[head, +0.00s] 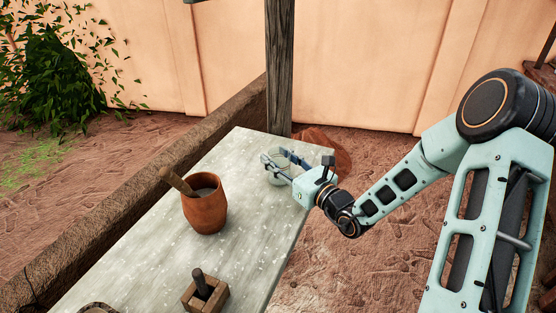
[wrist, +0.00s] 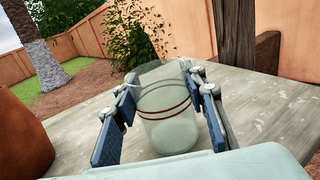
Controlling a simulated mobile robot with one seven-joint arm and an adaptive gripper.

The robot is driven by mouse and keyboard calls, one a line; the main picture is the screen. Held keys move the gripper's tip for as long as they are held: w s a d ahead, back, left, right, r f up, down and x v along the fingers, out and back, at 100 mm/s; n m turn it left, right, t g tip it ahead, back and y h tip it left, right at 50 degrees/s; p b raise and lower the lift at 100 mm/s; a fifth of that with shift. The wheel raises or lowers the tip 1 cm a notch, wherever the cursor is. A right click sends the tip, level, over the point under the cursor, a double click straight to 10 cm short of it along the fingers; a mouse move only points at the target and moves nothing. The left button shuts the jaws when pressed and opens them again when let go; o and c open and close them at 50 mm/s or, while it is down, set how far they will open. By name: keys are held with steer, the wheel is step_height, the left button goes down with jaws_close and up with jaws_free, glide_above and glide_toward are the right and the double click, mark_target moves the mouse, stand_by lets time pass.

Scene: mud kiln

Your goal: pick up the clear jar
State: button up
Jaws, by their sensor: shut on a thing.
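The clear jar (wrist: 167,110) is a see-through glass cylinder with dark red bands around it. In the wrist view it stands upright between the two blue-padded fingers of my gripper (wrist: 160,125). In the head view the jar (head: 275,172) is near the far end of the table, partly hidden by the fingers. My gripper (head: 283,164) reaches it from the right and is shut on it. I cannot tell whether the jar's base touches the table.
The pale stone table (head: 140,240) holds a clay pot (head: 205,208) with a wooden stick in it, left of the jar. A small wooden block with a dark peg (head: 203,290) is at the near side. A wooden post (head: 279,70) rises behind the table's far end.

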mark_target(277, 148)
steer(key=shift+r+p, duration=0.35)
steer(key=shift+r, duration=0.2)
step_height(277, 148, up, 2)
steer(key=shift+r+p, duration=0.1)
steer(key=shift+p, duration=0.85)
steer(key=s+d+r+p, duration=0.6)
steer(key=s+r+p, duration=0.3)
steer(key=s+p, duration=0.3)
steer(key=shift+s+d, duration=0.15)
steer(key=shift+d, duration=0.15)
steer(key=shift+r, duration=0.1)
